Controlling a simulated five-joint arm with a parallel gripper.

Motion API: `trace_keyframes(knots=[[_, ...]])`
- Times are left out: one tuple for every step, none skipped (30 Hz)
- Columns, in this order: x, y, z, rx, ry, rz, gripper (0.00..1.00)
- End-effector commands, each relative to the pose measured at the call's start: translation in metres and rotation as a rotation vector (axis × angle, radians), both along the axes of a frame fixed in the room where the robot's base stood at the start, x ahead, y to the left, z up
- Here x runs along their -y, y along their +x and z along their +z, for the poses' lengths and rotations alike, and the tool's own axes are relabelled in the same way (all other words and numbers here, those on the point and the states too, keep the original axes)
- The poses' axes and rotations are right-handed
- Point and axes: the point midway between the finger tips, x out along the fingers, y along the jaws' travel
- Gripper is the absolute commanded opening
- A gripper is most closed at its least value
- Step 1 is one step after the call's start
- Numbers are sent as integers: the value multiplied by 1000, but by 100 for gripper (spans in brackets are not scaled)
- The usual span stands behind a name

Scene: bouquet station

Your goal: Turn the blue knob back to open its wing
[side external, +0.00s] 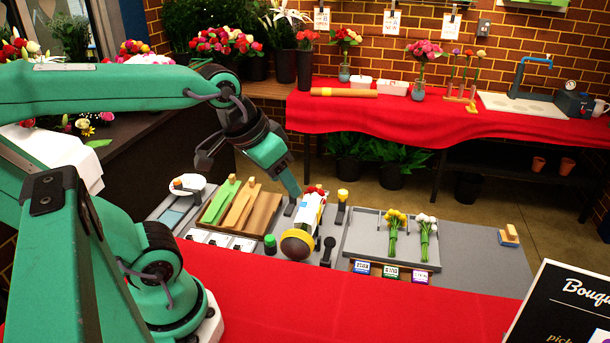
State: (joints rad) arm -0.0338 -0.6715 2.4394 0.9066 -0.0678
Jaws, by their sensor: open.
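My gripper (292,196) points down over the grey work board, just left of and behind a white upright device. The jaws are open, seen nearly edge-on, with nothing visible between them. The white device (308,213) has red pieces on top, a yellow band and a brown round disc in front. I cannot clearly pick out a blue knob or its wing; they may be hidden by the gripper or the device, or too small to tell.
A green-capped knob (270,244) and a black lever (328,251) stand at the board's front. A yellow-topped post (342,205) stands behind right. A grey tray (372,223) holds yellow and white flower bunches. Green and tan pieces lie in a wooden tray (267,217) on the left.

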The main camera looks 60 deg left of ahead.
Motion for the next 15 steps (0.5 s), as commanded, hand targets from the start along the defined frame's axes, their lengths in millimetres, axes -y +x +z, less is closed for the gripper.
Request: trace_keyframes(knots=[[-4,7,2,-11,-11,34,50],[-6,11,3,-17,-17,58,50],[-9,17,5,-25,-27,89,50],[-12,22,6,-33,-37,116,50],[-15,27,7,-39,-45,143,50],[-19,33,8,-48,-57,179,50],[-23,39,9,-54,-65,209,50],[-26,44,10,-61,-75,237,50],[-31,51,10,-70,-86,275,50],[-35,56,10,-76,-95,304,50],[-39,62,11,-82,-103,333,50],[-44,69,10,-90,-115,371,50],[-49,74,11,-95,-124,400,50],[-53,79,10,-101,-132,429,50],[-58,86,9,-109,-143,468,50]])
